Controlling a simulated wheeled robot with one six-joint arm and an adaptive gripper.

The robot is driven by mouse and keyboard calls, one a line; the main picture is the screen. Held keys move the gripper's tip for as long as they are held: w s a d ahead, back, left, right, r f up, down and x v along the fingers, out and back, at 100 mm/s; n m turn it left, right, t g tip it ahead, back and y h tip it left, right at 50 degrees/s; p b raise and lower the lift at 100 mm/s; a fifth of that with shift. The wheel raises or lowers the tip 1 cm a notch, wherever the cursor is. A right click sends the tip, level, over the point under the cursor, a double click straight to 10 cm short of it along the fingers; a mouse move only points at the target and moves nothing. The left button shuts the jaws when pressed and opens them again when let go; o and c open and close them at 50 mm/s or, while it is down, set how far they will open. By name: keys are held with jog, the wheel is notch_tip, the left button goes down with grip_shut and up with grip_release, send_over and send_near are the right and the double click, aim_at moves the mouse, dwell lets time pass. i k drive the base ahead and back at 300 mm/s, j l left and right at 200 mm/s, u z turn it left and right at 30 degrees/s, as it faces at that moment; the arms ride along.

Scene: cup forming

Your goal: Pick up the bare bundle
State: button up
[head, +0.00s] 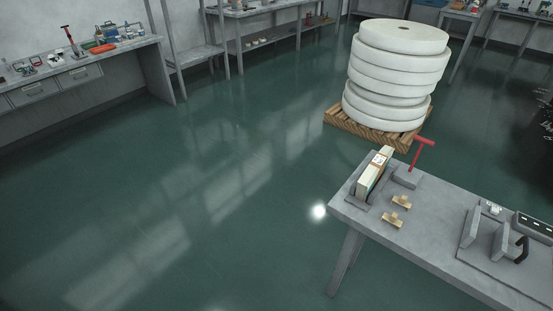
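A cream, block-like bundle (371,177) stands upright at the left end of the grey table (420,225). It sits in a low grey holder (352,192). A small white label with dark marks and an orange-brown patch show near its top. I cannot tell from here whether it is wrapped or bare. No other bundle is clearly seen on this table. My gripper is not in view.
A red T-handle (424,145) rises behind the bundle from a grey block (405,177). Two small brass-coloured pieces (393,219) lie in front. Grey fixtures (500,240) stand to the right. White rolls (397,75) are stacked on a wooden pallet (340,124). Green floor at left is clear.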

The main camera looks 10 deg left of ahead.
aim_at(377, 167)
jog(key=i+j+u, duration=0.15)
jog(key=u, duration=0.25)
jog(key=i+j+u, duration=0.2)
jog(key=u, duration=0.15)
jog(key=i+j+u, duration=0.2)
jog(key=u, duration=0.2)
jog(key=i+u, duration=0.15)
jog(key=i, duration=1.7)
jog(key=i+j+z, duration=0.15)
jog(key=z, duration=0.25)
jog(key=i+j+z, duration=0.15)
jog(key=j+z, duration=0.4)
jog(key=z, duration=0.2)
jog(key=k+j+z, duration=0.1)
jog(key=z, duration=0.3)
jog(key=k+j+z, duration=0.1)
jog(key=z, duration=0.25)
